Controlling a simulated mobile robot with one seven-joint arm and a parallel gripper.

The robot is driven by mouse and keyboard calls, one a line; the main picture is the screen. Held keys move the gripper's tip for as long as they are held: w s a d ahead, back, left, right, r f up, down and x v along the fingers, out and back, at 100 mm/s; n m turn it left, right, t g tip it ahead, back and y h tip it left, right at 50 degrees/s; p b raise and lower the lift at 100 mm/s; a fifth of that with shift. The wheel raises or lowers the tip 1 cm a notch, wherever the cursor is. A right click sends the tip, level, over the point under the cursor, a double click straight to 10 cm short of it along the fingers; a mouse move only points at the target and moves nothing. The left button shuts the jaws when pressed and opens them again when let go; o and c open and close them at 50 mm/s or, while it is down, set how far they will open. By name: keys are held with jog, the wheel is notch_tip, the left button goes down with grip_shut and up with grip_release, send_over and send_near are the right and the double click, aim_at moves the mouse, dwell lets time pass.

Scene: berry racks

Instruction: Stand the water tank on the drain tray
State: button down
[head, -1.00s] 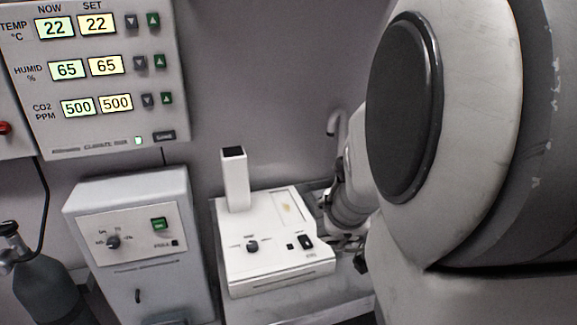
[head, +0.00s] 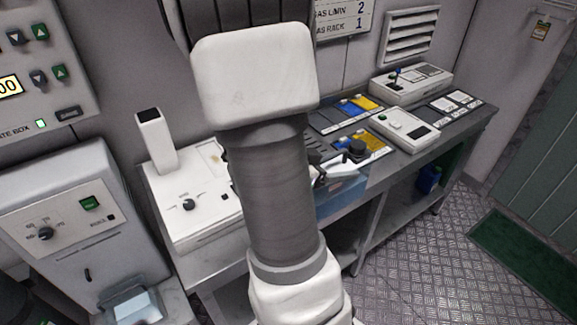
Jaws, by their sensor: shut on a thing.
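A pale blue, see-through water tank (head: 342,196) shows just right of my arm, at the front edge of the steel bench. My gripper (head: 335,172) is at its top, partly hidden behind my arm, and is shut on it. My arm hides the tank's left side, and I cannot tell whether its base touches the bench. I cannot make out the drain tray for certain. A small pale bluish piece (head: 132,306) sits low in front of the grey cabinet at the lower left.
A white box with a chimney (head: 190,205) stands left of my arm. The steel bench (head: 408,168) carries blue and yellow trays (head: 362,106) and white control boxes (head: 405,128). A blue can (head: 428,180) stands below.

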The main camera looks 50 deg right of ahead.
jog(key=w+a+f+b, duration=0.1)
jog(key=w+f+b, duration=0.1)
jog(key=w+f, duration=0.7)
jog(key=shift+a+f+b, duration=0.15)
jog(key=shift+f+b, duration=0.05)
jog(key=shift+b, duration=0.2)
jog(key=shift+f, duration=0.15)
grip_release()
